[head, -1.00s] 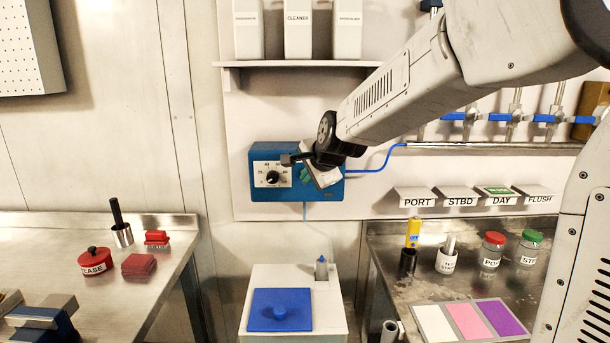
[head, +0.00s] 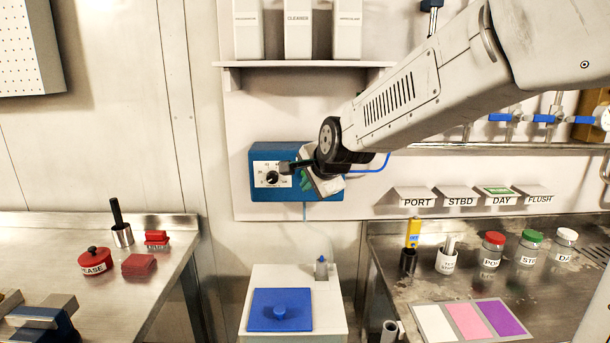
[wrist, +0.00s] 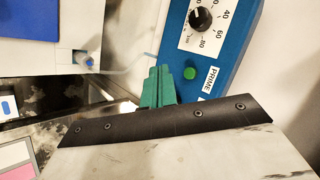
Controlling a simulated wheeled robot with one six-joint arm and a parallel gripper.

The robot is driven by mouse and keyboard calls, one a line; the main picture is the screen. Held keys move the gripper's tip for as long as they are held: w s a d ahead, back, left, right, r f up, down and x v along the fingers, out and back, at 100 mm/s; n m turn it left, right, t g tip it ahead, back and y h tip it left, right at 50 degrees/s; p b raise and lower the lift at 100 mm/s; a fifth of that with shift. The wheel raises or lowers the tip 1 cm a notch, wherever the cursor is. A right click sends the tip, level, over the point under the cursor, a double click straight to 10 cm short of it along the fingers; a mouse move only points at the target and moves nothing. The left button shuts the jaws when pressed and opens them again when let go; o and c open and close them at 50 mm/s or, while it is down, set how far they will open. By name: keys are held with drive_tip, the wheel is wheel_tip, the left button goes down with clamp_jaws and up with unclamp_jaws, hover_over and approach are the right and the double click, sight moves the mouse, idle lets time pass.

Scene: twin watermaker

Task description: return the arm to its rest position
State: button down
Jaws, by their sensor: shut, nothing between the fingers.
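My arm reaches in from the upper right in the head view. In the wrist view the green fingers (wrist: 158,88) are together and empty. The box's dial (wrist: 201,19) and green button (wrist: 190,73) show beyond them, with the PRIME label beside the button. I cannot tell how far the fingertips are from the box.
A shelf (head: 300,64) with white bottles is above. A white cabinet (head: 325,315) with a blue lid (head: 268,310) stands below. Benches lie left (head: 190,235) and right (head: 385,240), the right one carrying jars. Blue-handled valves (head: 545,118) line the wall behind my arm.

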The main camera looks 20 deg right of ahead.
idle(0.3)
drive_tip(key=s+f+n+g, duration=0.4)
drive_tip(key=s+f+n, duration=0.15)
drive_tip(key=s, duration=0.35)
drive_tip(key=s+d+n+g, duration=0.1)
drive_tip(key=s+n, duration=0.3)
drive_tip(key=s, duration=0.9)
drive_tip(key=s+d+n+g, duration=0.2)
drive_tip(key=s+n, duration=0.3)
drive_tip(key=s, duration=0.9)
drive_tip(key=shift+d+r+g+h, duration=0.15)
drive_tip(key=shift+g+h, duration=0.25)
drive_tip(key=shift+g, duration=0.3)
